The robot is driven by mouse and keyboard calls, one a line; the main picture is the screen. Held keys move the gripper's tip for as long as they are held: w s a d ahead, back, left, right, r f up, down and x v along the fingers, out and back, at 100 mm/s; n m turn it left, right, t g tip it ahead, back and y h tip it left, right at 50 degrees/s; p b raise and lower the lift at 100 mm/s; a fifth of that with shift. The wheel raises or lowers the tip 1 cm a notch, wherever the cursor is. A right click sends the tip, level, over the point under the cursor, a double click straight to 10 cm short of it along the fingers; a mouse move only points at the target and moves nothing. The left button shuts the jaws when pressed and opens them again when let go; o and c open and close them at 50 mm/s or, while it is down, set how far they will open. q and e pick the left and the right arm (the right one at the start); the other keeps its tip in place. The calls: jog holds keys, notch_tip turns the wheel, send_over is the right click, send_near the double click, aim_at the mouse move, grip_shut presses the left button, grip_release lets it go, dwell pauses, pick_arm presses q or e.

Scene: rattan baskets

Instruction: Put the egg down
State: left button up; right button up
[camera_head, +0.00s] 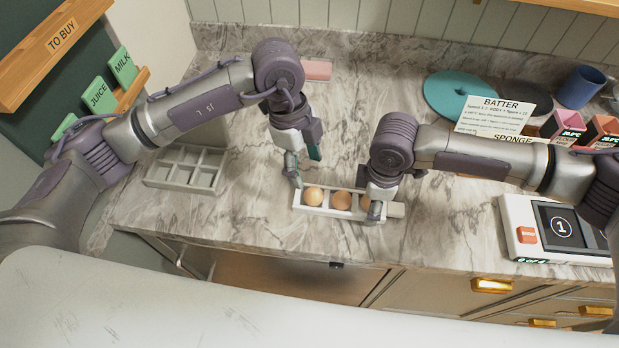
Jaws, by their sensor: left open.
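A small white egg tray (327,212) sits on the marble counter near its front edge. One egg (314,195) lies in its left end, a second egg (341,200) in its middle, and a third egg (364,202) farther right, partly hidden by my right gripper. My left gripper (304,168) is open just above and behind the left end of the tray, close to the left egg, with no egg between its fingers. My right gripper (376,205) is at the tray's right end. Its fingers overlap the tray there, and I cannot tell whether they are closed on it.
A grey divided rack (186,178) stands on the left of the marble counter (250,220). At the right are a teal disc (448,93), a batter recipe card (493,117), a blue cup (579,88) and a scale-like device (513,218) with a screen. The counter behind the tray is clear.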

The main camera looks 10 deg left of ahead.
pick_arm(q)
jog(key=v, duration=0.5)
jog(key=shift+r, duration=0.25)
pick_arm(e)
jog(key=o, duration=1.2)
